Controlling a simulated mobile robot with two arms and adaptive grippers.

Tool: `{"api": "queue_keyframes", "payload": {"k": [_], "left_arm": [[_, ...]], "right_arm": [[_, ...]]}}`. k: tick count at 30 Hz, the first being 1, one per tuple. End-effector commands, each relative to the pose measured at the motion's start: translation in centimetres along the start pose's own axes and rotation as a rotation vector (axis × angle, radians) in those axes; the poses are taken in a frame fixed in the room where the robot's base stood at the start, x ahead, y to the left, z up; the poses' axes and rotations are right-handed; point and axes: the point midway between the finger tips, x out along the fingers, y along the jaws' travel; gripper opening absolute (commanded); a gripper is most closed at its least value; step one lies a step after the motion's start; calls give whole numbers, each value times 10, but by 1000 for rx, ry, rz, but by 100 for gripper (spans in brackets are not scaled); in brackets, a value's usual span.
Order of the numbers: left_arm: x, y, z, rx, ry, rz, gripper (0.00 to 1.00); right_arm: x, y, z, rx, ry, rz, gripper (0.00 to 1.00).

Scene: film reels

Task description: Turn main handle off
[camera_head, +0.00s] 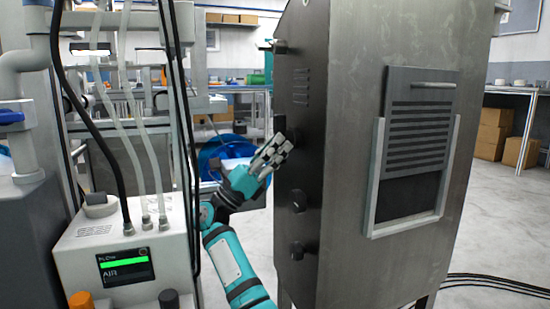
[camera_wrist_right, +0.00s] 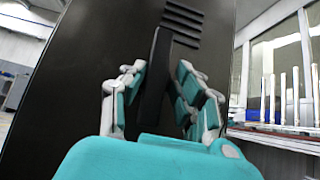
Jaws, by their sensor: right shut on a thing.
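A tall grey metal cabinet (camera_head: 345,110) stands at centre right, with dark controls on its narrow dark front face. My right gripper (camera_head: 274,152) reaches up to that face at mid height. In the right wrist view, the black bar-shaped main handle (camera_wrist_right: 154,82) stands out from the dark panel between the two fingers of my right gripper (camera_wrist_right: 157,80). The gripper is shut on the handle, which looks nearly upright in that view. In the head view the fingers hide part of the handle. My left gripper is not in view.
Dark knobs sit below the gripper, an upper one (camera_head: 298,200) and a lower one (camera_head: 296,248). A machine with a lit AIR display (camera_head: 125,266) and hoses stands close on the left. Black cables (camera_head: 500,284) lie on the floor at right.

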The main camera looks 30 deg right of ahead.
Motion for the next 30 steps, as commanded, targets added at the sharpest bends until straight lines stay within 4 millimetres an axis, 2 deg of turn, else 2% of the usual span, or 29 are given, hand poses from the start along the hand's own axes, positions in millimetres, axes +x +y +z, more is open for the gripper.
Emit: {"api": "queue_keyframes", "payload": {"k": [1,18,19,21,22,30], "left_arm": [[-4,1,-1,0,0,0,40],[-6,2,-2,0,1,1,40],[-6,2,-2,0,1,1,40],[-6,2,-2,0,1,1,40],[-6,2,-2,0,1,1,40],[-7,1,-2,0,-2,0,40]], "right_arm": [[0,6,-3,6,-1,10,0],[2,6,-1,27,-1,-15,0],[2,6,-1,27,-1,-15,32],[2,6,-1,27,-1,-16,41],[2,5,-1,27,-1,-16,44],[1,4,0,28,-2,-20,44]]}}
